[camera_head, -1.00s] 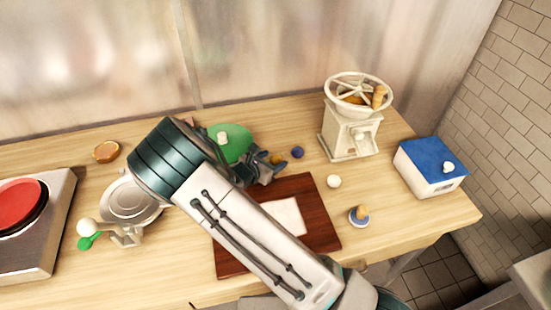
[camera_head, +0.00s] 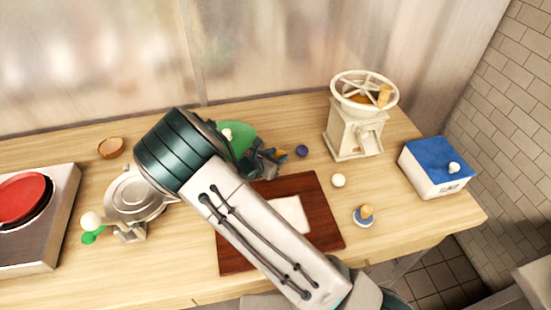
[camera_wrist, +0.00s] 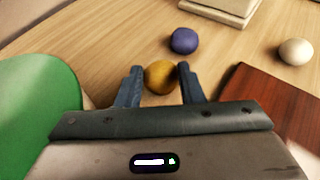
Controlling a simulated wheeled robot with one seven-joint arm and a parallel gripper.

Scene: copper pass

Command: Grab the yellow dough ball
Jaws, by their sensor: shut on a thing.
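The yellow dough ball (camera_wrist: 159,77) sits between the two blue fingers of my gripper (camera_wrist: 160,84) in the wrist view. The fingers are shut on it, one on each side. In the head view my gripper (camera_head: 276,160) is low over the table, between the green round thing and the dark red board. There the ball shows only as a small yellow patch (camera_head: 282,154), mostly hidden by the fingers.
A blue ball (camera_head: 302,151) lies just beyond my gripper, and a white ball (camera_head: 338,180) lies to the right. The green round thing (camera_head: 241,136) is close on the left. A dark red board (camera_head: 322,222) is in front. A cream grinder (camera_head: 354,133) stands behind right.

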